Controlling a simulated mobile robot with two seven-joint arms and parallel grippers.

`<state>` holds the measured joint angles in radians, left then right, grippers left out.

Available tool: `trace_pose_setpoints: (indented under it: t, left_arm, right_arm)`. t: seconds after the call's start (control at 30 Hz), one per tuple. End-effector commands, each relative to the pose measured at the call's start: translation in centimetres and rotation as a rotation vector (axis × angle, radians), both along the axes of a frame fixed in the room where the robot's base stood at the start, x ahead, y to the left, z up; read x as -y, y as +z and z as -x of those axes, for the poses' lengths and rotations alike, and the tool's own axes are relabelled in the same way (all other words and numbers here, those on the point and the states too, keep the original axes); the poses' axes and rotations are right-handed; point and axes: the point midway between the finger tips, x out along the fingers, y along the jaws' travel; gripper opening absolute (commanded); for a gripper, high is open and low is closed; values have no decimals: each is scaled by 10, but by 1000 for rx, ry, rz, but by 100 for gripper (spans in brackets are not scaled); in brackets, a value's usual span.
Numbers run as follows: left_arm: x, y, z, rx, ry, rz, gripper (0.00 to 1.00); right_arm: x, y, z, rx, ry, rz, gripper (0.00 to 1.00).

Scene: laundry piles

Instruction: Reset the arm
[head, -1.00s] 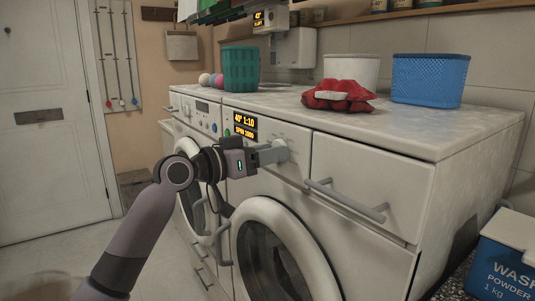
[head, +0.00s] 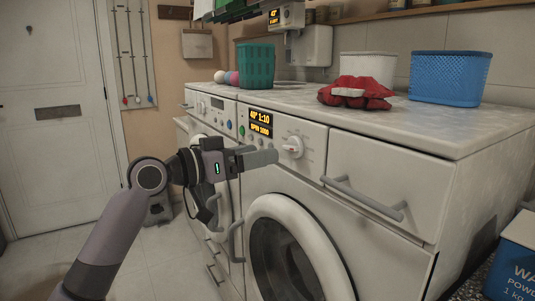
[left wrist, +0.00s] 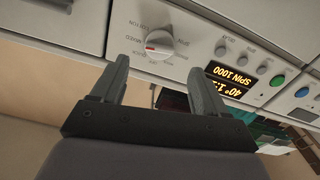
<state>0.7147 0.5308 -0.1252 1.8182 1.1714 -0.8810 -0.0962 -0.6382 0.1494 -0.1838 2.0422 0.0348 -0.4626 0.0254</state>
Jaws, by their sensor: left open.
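My left gripper (head: 262,158) is in front of the near washing machine's control panel, left of and a little below the white program dial (head: 292,147). In the left wrist view my gripper's two fingers (left wrist: 158,85) are spread with nothing between them. The dial, with a red mark, also shows in that view (left wrist: 159,42), beyond the fingers and apart from them. The lit display (head: 260,121) reads 40° 1:10 and SPIN 1000. My right gripper is not in view.
The washer's round door (head: 295,255) is below the arm, and a drawer handle (head: 362,198) juts out at right. On top stand a green basket (head: 256,67), a red cloth (head: 355,93), a white basket (head: 368,68) and a blue basket (head: 448,78). Floor at left is clear.

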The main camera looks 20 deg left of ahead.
Motion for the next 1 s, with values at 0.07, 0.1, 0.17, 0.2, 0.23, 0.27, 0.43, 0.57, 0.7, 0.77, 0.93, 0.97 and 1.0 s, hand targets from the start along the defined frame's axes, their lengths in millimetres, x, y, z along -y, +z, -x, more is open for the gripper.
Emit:
trace_pose_setpoints:
  t: [0.07, 0.1, 0.17, 0.2, 0.23, 0.27, 0.43, 0.57, 0.7, 0.77, 0.93, 0.97, 1.0]
  left_arm:
    - [-2, 0, 3, -1, 0, -1, 74]
    - [-2, 0, 3, -1, 0, 0, 74]
    - [-2, 0, 3, -1, -1, 0, 74]
    - [-2, 0, 3, -1, -1, 0, 74]
    - [-2, 0, 3, 0, -1, 1, 74]
    - [-2, 0, 3, 0, -1, 1, 74]
    - [-2, 0, 3, 0, -1, 1, 74]
    - [-2, -4, 2, -5, 2, 0, 74]
    - [2, -42, 0, -49, 30, -8, 74]
    - [5, -71, 0, -81, 53, -17, 74]
    - [12, -168, 14, -179, 131, -58, 74]
    - [13, -184, 18, -196, 145, -66, 74]
    - [15, -206, 25, -218, 163, -78, 74]
  right_arm:
    - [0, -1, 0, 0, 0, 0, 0]
    - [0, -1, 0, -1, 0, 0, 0]
    - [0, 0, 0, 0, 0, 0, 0]
    - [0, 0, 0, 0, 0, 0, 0]
    - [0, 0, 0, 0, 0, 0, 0]
    - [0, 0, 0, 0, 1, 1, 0]
    - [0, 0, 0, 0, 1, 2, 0]
    - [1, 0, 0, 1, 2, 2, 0]
    - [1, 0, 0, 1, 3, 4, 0]
    - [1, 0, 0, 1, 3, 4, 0]
    - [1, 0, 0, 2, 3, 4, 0]
    - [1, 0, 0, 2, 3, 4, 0]
    - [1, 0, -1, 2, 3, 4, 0]
